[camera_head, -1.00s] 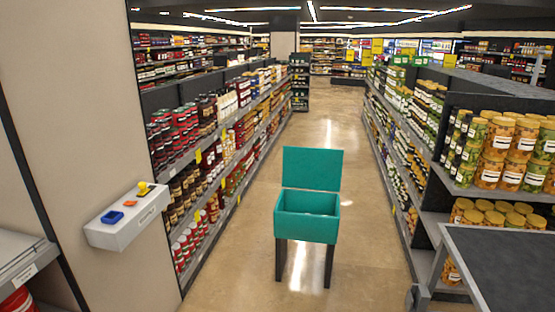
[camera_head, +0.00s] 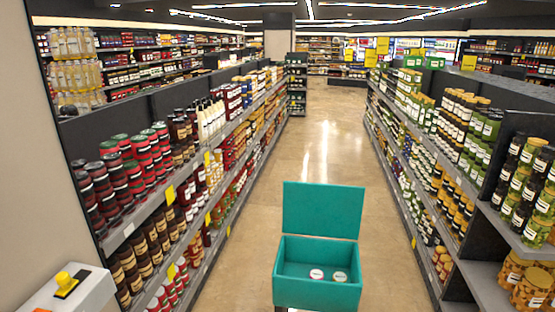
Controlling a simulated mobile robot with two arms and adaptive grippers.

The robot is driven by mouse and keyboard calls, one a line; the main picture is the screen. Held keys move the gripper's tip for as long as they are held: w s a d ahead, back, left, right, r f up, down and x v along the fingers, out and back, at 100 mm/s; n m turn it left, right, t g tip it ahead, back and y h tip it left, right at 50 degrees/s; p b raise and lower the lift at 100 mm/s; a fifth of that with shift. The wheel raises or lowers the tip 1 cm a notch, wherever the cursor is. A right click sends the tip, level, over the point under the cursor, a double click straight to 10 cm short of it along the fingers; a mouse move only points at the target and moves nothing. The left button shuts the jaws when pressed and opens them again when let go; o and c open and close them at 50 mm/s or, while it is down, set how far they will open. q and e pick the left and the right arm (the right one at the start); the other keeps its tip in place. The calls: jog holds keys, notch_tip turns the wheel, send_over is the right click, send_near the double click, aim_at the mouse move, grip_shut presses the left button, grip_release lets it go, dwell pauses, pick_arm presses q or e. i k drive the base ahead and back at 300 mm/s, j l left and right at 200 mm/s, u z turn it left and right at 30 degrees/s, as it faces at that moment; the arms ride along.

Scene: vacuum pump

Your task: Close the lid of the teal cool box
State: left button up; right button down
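The teal cool box (camera_head: 318,293) stands in the aisle at the bottom centre of the head view. Its lid (camera_head: 323,210) is open and stands upright at the back edge. Two small round items with pale tops (camera_head: 317,274) lie inside on the box floor. The legs under the box are mostly cut off by the lower picture edge. Neither of my grippers shows in the view.
Shelves with jars (camera_head: 128,165) run along the left, and shelves with jars (camera_head: 455,130) along the right. A white wall ledge with a yellow knob (camera_head: 65,281) is at the lower left. The aisle floor (camera_head: 318,125) behind the box is clear.

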aim_at(314, 209)
jog(key=i, duration=1.7)
